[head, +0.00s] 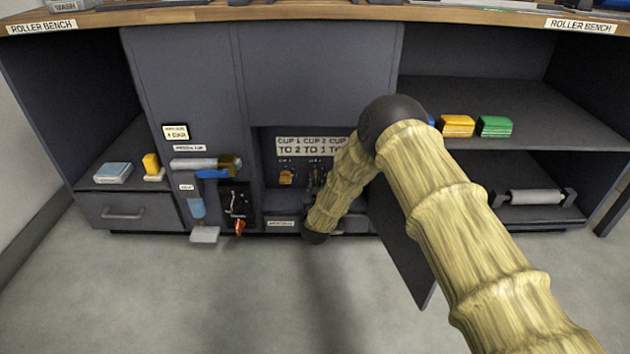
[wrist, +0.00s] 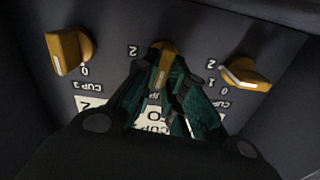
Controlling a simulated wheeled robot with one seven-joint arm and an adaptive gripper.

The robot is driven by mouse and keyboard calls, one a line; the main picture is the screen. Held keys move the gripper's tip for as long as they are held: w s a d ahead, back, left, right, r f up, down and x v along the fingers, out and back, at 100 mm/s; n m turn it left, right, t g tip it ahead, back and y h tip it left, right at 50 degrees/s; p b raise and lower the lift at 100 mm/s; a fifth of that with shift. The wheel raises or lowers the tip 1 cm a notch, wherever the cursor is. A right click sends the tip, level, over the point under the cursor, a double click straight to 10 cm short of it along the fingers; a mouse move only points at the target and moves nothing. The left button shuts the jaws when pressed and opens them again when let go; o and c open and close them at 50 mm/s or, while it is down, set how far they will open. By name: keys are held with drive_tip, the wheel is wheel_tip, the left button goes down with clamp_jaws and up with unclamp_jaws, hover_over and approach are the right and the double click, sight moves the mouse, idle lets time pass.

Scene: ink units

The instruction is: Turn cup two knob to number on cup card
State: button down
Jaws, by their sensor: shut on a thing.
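The cup card (head: 290,144) reads "CUP 1 CUP 2 CUP" over "TO 2 TO 1 TO"; my arm hides its right end. My gripper (wrist: 163,80) is shut on the orange cup two knob (wrist: 163,48), the middle of three knobs in the wrist view, where labels appear upside down. The fingers hide much of this knob and its scale; a "2" shows beside it. The cup 3 knob (wrist: 69,52) is at left and the cup 1 knob (wrist: 246,72) at right. The cup 1 knob also shows in the head view (head: 286,177).
The knobs sit in a recess of the grey cabinet (head: 185,80). An open door panel (head: 405,245) hangs to the right, partly behind my arm. Left of the recess are a black panel with a red-orange handle (head: 239,227) and a horizontal cylinder (head: 195,164).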

drive_tip(key=m+p, duration=0.2)
drive_tip(key=m, duration=0.1)
drive_tip(key=shift+d, duration=0.15)
drive_tip(key=shift+d+f+m+p, duration=0.15)
drive_tip(key=shift+m+p, duration=0.95)
drive_tip(key=shift+m, duration=1)
drive_tip(key=shift+f, duration=0.1)
drive_tip(key=c, duration=1.5)
unclamp_jaws()
drive_tip(key=s, duration=1.2)
